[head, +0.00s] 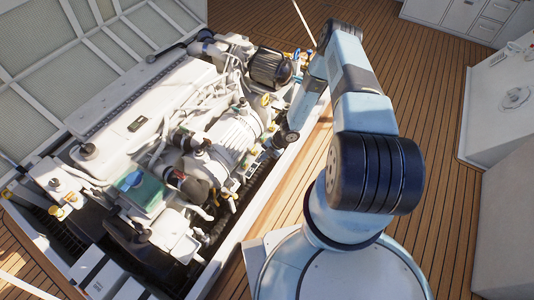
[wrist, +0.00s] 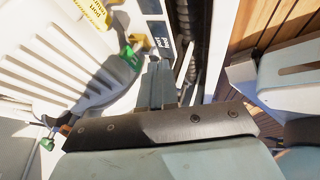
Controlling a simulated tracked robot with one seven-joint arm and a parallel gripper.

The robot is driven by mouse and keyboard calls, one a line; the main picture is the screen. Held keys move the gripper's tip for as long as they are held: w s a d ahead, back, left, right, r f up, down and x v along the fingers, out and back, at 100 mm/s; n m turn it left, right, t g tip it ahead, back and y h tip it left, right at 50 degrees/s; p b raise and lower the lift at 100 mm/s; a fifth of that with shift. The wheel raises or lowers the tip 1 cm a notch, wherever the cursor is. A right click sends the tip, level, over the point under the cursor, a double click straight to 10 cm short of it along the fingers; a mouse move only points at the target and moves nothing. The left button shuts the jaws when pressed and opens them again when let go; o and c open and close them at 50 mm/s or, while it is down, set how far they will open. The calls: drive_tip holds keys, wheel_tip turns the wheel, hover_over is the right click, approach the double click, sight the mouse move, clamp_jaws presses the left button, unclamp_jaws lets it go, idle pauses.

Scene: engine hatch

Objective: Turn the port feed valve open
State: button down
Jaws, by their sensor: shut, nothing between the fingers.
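My gripper (wrist: 155,75) is shut and empty in the wrist view, its fingers pointing up the picture. A green lever handle (wrist: 131,57) lies just up and left of the fingertips, close to them; I cannot tell whether they touch. A second green handle (wrist: 47,144) shows at lower left. No readable label tells me which one is the port feed valve. In the head view my arm reaches over the engine's right side, and my fingertips are too small to make out there.
The white engine (head: 150,110) fills the open hatch, with hoses and pipes close around my wrist. A yellow label (wrist: 95,12) and a dark ribbed hose (wrist: 189,30) are near. The hatch edge (head: 275,190) runs along the right; wooden deck (head: 435,110) beyond is clear.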

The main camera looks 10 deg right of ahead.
sight(246, 165)
drive_tip(key=a+f, duration=0.1)
drive_tip(key=w+a+f, duration=0.1)
drive_tip(key=a, duration=0.1)
drive_tip(key=a+f, duration=0.1)
drive_tip(key=shift+w+a, duration=0.2)
drive_tip(key=shift+w, duration=0.15)
drive_tip(key=shift+w+a, duration=0.4)
drive_tip(key=shift+a, duration=0.05)
drive_tip(key=shift+w+d, duration=0.1)
drive_tip(key=shift+d, duration=0.1)
